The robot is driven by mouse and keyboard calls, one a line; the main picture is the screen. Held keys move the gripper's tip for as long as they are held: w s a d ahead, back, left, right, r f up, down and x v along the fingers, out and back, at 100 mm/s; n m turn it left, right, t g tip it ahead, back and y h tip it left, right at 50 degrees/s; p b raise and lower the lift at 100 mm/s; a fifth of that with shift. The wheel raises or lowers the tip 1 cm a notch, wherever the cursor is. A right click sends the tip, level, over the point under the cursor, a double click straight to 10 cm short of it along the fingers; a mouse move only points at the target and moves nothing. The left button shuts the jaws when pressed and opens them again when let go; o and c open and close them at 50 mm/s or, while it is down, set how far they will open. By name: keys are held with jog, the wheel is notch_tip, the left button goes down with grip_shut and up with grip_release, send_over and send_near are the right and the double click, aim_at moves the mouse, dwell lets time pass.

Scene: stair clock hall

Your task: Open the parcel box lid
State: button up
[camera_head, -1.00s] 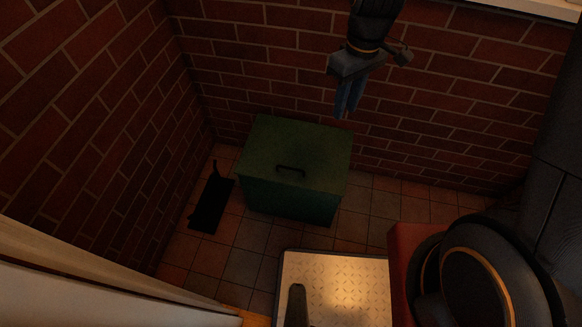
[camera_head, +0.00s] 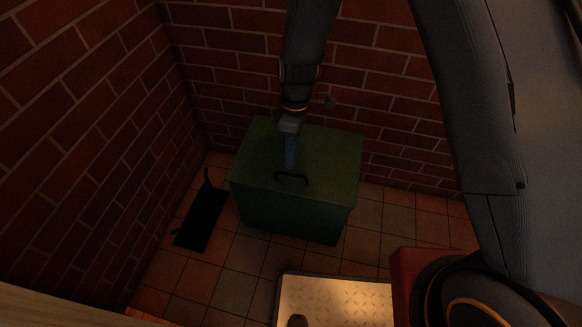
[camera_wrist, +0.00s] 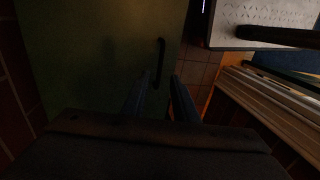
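The parcel box is a green box (camera_head: 290,210) on the tiled floor, set against the brick walls. Its lid (camera_head: 325,160) is shut and carries a dark bar handle (camera_head: 291,177) near the front edge. The lid also shows in the wrist view (camera_wrist: 90,60), with the handle (camera_wrist: 160,62) upright in the picture. My gripper (camera_head: 290,165) points down over the lid just behind the handle. In the wrist view its two fingers (camera_wrist: 160,98) are apart with nothing between them, and the handle lies just beyond the gap. Whether a finger touches the lid cannot be told.
Brick walls (camera_head: 100,130) stand left of and behind the box. A flat black object (camera_head: 203,218) lies on the floor to its left. Bare tiles (camera_head: 235,275) lie in front. A pale edge (camera_head: 60,310) runs along the lower left. The light is dim.

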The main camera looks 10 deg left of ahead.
aim_at(291, 175)
jog(key=f, duration=0.2)
jog(key=s+f, duration=0.1)
jog(key=f, duration=0.2)
jog(key=shift+b, duration=0.3)
grip_shut()
jog(key=shift+s, duration=0.1)
dwell(1.0)
